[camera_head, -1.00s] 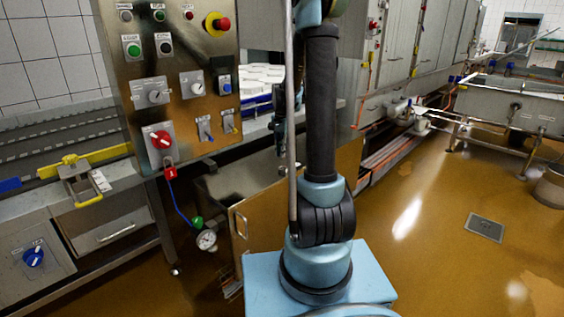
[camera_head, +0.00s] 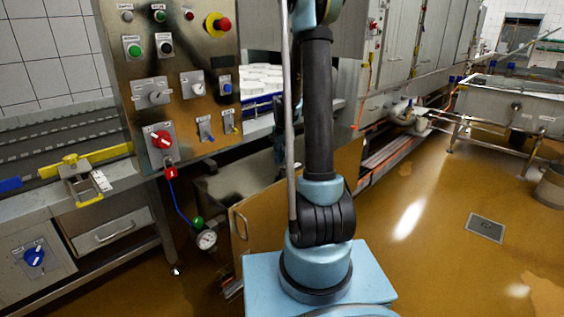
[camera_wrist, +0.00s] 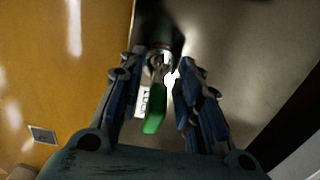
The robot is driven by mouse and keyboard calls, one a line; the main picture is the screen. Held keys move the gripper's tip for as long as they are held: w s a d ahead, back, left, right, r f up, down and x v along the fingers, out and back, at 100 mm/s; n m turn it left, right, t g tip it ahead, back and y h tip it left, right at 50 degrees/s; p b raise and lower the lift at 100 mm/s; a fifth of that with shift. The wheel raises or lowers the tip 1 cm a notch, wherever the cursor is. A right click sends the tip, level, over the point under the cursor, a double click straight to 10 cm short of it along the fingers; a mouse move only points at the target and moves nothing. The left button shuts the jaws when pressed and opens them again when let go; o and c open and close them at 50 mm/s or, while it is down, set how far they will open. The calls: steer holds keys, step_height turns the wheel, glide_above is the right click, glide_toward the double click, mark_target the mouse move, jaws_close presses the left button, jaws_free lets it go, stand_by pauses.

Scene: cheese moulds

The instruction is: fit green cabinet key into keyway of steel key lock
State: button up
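In the wrist view, my gripper (camera_wrist: 158,95) has its two blue-and-dark fingers spread to the left and right. The green cabinet key (camera_wrist: 155,112) shows between them, with gaps visible on both sides, so the fingers do not appear shut on it. Its upper end meets a dark, shadowed part with a small metal ring. I cannot tell whether this is the steel key lock or whether the key is in a keyway. A pale label lies left of the key. In the head view my arm hides most of the gripper, and I cannot make out the green key there.
A steel control panel (camera_head: 172,62) with knobs and switches stands left of my arm. A red padlock (camera_head: 171,173) and blue cable hang below it, near a pressure gauge (camera_head: 206,240). Stacked white moulds (camera_head: 262,78) lie behind. Open wet floor (camera_head: 430,230) is at the right.

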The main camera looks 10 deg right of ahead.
step_height(320, 180, up, 12)
stand_by(0.9)
steer(key=shift+s+r, duration=0.1)
steer(key=shift+r, duration=0.05)
